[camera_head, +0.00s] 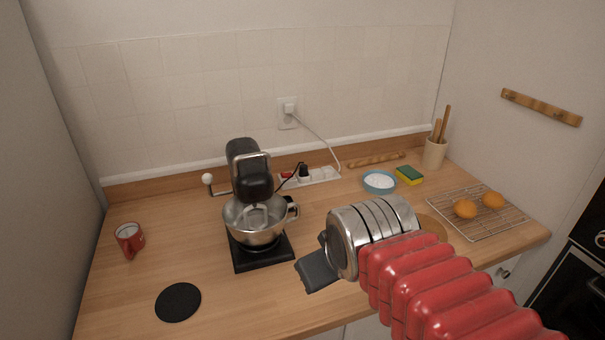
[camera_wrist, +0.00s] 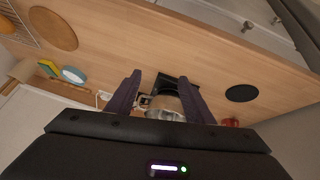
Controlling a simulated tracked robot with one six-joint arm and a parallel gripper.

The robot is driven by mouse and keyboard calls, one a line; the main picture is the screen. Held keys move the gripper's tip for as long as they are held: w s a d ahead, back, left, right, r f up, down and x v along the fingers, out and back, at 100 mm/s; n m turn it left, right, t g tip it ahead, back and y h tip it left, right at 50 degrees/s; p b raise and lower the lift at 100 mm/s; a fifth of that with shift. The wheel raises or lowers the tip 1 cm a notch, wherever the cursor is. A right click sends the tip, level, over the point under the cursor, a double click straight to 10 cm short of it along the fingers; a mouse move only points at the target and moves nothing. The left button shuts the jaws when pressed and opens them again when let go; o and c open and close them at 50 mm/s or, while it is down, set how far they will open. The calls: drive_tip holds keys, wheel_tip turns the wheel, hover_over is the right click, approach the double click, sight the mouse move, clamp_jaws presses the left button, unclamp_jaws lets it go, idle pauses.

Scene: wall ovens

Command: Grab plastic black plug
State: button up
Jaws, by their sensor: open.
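The black plug (camera_head: 303,171) stands in a white power strip (camera_head: 322,175) at the back of the counter, just right of the stand mixer. A dark cord runs from it toward the mixer. My gripper (camera_head: 312,272) is in front of the mixer's right side, above the counter's front part, well short of the plug. In the wrist view my gripper's two dark fingers (camera_wrist: 160,97) are spread apart with nothing held between them. The mixer bowl (camera_wrist: 166,107) shows beyond them. I cannot make out the plug in the wrist view.
The black stand mixer (camera_head: 250,170) with its steel bowl (camera_head: 254,222) stands left of the plug. A white cord (camera_head: 318,137) hangs from the wall socket (camera_head: 288,112) to the strip. A blue bowl (camera_head: 379,182) and sponge (camera_head: 410,175) are to the right. Front-left counter is mostly clear.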

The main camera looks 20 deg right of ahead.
drive_tip(key=w+d+r+n+t+h, duration=0.1)
drive_tip(key=w+d+r+n+t, duration=0.1)
drive_tip(key=w+d+n, duration=0.5)
drive_tip(key=w+d+r+n+t+h, duration=0.1)
drive_tip(key=w+d+r+n, duration=0.2)
drive_tip(key=w, duration=0.8)
drive_tip(key=w+d+r+n+t+h, duration=0.1)
drive_tip(key=w+d+n+t, duration=0.1)
drive_tip(key=w+d+n, duration=0.5)
drive_tip(key=w+f+n+t+y, duration=0.2)
drive_tip(key=w+f+n+y, duration=0.15)
drive_tip(key=w+n, duration=0.7)
drive_tip(key=n+y, duration=0.4)
drive_tip(key=n, duration=0.6)
approach(306, 169)
drive_tip(key=r+v, duration=0.1)
drive_tip(key=v, duration=0.3)
drive_tip(key=shift+w+d+f, duration=0.1)
drive_tip(key=shift+w+f, duration=0.05)
drive_tip(key=shift+w, duration=0.05)
drive_tip(key=shift+g, duration=0.3)
drive_tip(key=shift+x, duration=4.3)
drive_tip(key=shift+x, duration=2.6)
